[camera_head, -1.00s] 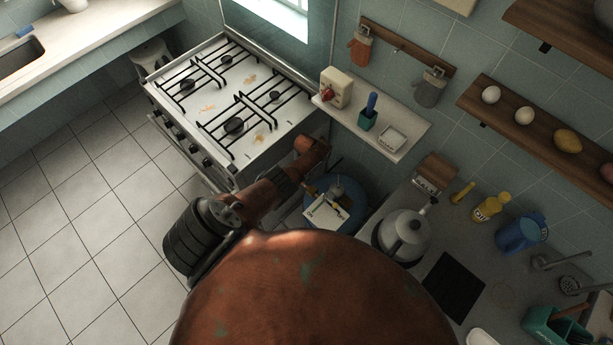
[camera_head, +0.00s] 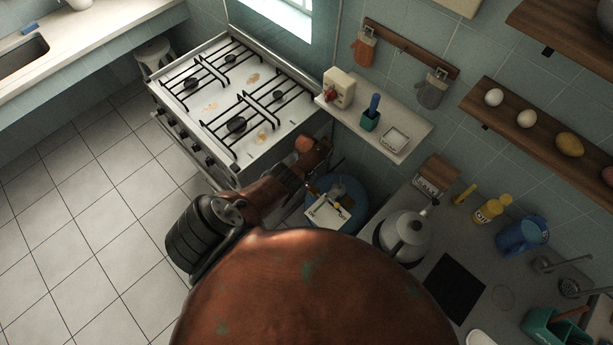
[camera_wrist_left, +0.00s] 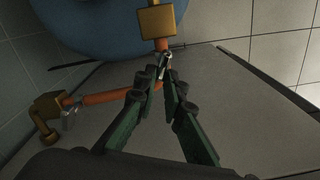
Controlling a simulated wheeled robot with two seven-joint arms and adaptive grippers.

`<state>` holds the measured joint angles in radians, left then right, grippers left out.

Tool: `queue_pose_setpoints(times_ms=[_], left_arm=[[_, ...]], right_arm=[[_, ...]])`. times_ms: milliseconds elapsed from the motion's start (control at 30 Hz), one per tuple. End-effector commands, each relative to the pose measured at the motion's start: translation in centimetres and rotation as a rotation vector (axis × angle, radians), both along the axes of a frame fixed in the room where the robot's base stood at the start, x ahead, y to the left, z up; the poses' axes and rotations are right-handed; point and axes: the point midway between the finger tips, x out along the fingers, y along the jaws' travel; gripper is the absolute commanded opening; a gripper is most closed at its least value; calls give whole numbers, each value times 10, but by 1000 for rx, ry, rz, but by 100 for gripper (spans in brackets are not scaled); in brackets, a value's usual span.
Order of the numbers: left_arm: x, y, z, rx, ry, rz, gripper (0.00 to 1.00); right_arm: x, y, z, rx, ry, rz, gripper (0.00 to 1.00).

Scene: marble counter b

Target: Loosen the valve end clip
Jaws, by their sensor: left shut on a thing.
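In the left wrist view, an orange hose (camera_wrist_left: 105,96) runs between a brass block fitting (camera_wrist_left: 156,22) at the top and another brass fitting (camera_wrist_left: 47,107) at the left. A silver clip (camera_wrist_left: 165,62) sits on the hose just below the top fitting. My left gripper (camera_wrist_left: 163,84), with green fingers, is shut on this clip, its tips at the clip's lower part. A second silver clip (camera_wrist_left: 70,117) sits by the left fitting, apart from the gripper. My right gripper is not in view.
A blue gas cylinder (camera_wrist_left: 95,28) stands behind the top fitting; its top (camera_head: 350,213) shows in the head view. The stove (camera_head: 225,95) is to its left, the counter with a kettle (camera_head: 405,235) to its right. A small shelf (camera_head: 405,150) is above. Floor is clear at left.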

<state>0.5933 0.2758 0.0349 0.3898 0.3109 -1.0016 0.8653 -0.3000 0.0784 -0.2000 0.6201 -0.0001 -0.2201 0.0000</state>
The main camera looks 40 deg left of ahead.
Motion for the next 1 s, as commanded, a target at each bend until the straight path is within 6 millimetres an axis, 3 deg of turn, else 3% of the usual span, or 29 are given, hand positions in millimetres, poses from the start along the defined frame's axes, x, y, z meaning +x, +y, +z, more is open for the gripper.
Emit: queue_pose_setpoints(times_ms=[167, 200, 467, 1000], left_arm=[[-1, 1, 0, 1, 2, -1, 0], [-1, 1, 0, 1, 2, -1, 10], [0, 0, 0, 0, 1, -2, 27], [2, -4, 9, -6, -2, -7, 27]], right_arm=[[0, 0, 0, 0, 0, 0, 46], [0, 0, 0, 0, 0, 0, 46], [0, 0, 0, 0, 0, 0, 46], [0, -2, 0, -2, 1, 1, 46]])
